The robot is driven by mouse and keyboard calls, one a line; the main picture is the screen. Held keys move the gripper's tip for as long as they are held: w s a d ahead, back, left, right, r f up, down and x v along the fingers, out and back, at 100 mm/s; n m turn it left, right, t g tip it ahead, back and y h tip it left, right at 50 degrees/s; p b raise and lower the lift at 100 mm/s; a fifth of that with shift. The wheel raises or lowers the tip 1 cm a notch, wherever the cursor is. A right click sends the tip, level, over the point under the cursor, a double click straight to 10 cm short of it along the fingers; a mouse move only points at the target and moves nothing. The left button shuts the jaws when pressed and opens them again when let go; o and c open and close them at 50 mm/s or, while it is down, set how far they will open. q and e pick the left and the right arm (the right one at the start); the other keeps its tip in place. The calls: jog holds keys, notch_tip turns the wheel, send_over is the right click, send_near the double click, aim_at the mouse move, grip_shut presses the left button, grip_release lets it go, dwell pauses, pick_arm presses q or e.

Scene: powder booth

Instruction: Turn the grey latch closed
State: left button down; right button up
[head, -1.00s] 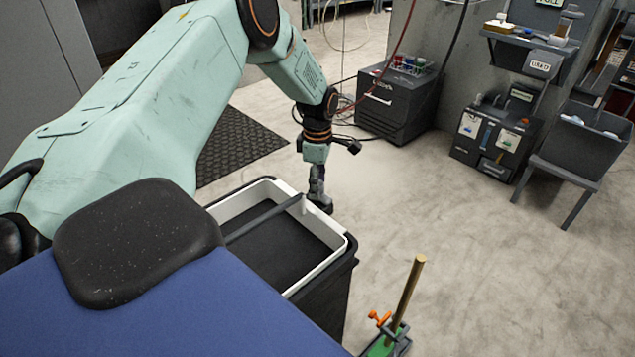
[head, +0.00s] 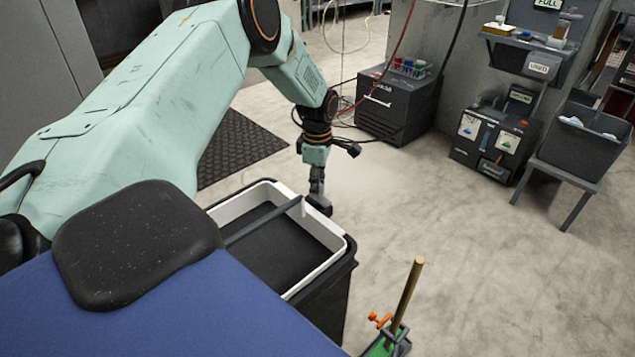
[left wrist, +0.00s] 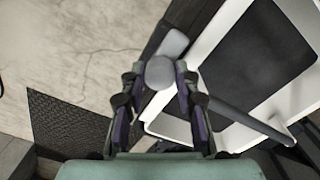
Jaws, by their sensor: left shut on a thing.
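The grey latch (left wrist: 160,72) shows in the left wrist view as a rounded knob between my fingers, with a grey flat piece (left wrist: 173,45) just beyond it. My left gripper (left wrist: 158,80) is shut on the latch, one finger on each side. In the head view my left gripper (head: 319,203) points down at the far right corner of a black bin with a white rim (head: 335,245). The latch is too small and covered to make out there. My right gripper is not in view.
A grey bar (head: 262,221) crosses the bin top, ending near my left gripper. A wooden stick (head: 408,290) stands in a green-based holder at the front. A dark cabinet (head: 400,105) stands behind.

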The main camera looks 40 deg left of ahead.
pick_arm(q)
jog(key=m+p, duration=0.3)
jog(key=shift+s+m, duration=0.15)
jog(key=shift+m, duration=0.25)
jog(key=m+p, duration=0.1)
jog(key=m, duration=0.2)
jog(key=shift+m+p, duration=0.3)
jog(key=m, duration=0.4)
jog(key=shift+f+p, duration=0.15)
jog(key=shift+p, duration=0.15)
jog(key=m, duration=0.6)
jog(key=c, duration=1.4)
grip_release()
jog(key=o, duration=0.4)
